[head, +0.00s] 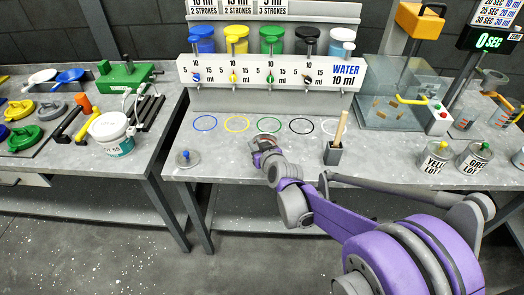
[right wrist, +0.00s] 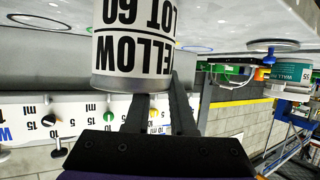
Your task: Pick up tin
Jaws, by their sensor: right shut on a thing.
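A white and grey tin labelled YELLOW LOT 60 (right wrist: 135,50) fills the upper middle of the right wrist view, its lettering upside down. My right gripper (right wrist: 158,95) is shut on this tin, with its dark fingers reaching to it. In the head view my right gripper (head: 266,145) is over the middle bench, near the green ring, and the held tin is largely hidden there. Two other tins stand at the right of the bench, one labelled YELLOW LOT (head: 436,160) and one whose label starts GRE (head: 474,162). My left gripper is out of view.
A dispenser rack (head: 270,72) stands at the back, with coloured rings on the bench before it. A grey pot (head: 333,154) with a wooden stick is right of the gripper. A knobbed lid (head: 187,159) lies left. A paint pail (head: 113,140) stands on the left bench.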

